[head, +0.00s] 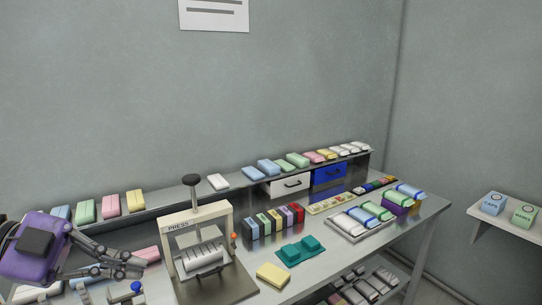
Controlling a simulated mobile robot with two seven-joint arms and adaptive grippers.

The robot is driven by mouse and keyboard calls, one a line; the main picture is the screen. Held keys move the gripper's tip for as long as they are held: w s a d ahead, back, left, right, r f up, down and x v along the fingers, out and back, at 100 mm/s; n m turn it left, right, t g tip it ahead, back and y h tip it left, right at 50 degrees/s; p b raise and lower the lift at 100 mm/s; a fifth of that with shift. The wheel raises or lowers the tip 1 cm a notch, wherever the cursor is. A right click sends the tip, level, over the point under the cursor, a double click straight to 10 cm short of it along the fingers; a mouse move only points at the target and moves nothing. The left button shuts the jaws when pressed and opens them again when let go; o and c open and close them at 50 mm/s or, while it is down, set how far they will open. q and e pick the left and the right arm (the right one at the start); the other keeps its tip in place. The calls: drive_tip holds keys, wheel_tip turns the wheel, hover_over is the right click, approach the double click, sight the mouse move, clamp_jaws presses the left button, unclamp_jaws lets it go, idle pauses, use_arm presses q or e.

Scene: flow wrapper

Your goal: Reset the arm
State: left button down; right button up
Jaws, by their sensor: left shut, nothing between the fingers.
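My left gripper (136,268) comes in from the left edge, with a purple body and dark grey fingers. Its fingers are closed together with nothing visible between them. It is held at the left of the workbench, left of the press (203,254), which is a pale frame marked PRESS with a black knob on top. A pink bar (148,254) shows close behind the fingertips; I cannot tell if they touch. My right arm and gripper do not show in the head view.
A yellow bar (273,276) and a teal tray (301,250) lie right of the press. Several coloured boxes (272,222) stand behind. A raised shelf (235,185) carries soap bars along the back. A tray (349,235) of wrapped bars sits right. A wall shelf (476,211) holds two boxes.

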use_arm(q)
drive_tip(key=w+a+f+n+t+y+p, duration=0.1)
drive_tip(key=a+f+n+t, duration=0.35)
drive_tip(key=f, duration=0.25)
drive_tip(key=w+a+f+n+t+y, duration=0.1)
drive_tip(key=a+f+n+t, duration=0.2)
drive_tip(key=f+n+t, duration=0.3)
drive_tip(key=s+a+f+n+t+y, duration=0.1)
drive_tip(key=s+f+n+y, duration=0.25)
drive_tip(key=f, duration=0.45)
drive_tip(key=s+a+f+n+y, duration=0.2)
drive_tip(key=s+f+y, duration=0.2)
drive_tip(key=f, duration=0.4)
drive_tip(key=s+d+f+n+g+y+p, duration=0.1)
drive_tip(key=s+d+f+n+g, duration=0.2)
drive_tip(key=s+d+f, duration=0.4)
drive_tip(key=s+d+f+n+g+y, duration=0.1)
drive_tip(key=s+d+f+n+g, duration=0.1)
drive_tip(key=s+d+f, duration=0.4)
drive_tip(key=s+f+g, duration=0.1)
drive_tip(key=s+f, duration=0.3)
drive_tip(key=f, duration=0.1)
drive_tip(key=shift+d+n+y+p, duration=0.35)
drive_tip(key=shift+n, duration=0.05)
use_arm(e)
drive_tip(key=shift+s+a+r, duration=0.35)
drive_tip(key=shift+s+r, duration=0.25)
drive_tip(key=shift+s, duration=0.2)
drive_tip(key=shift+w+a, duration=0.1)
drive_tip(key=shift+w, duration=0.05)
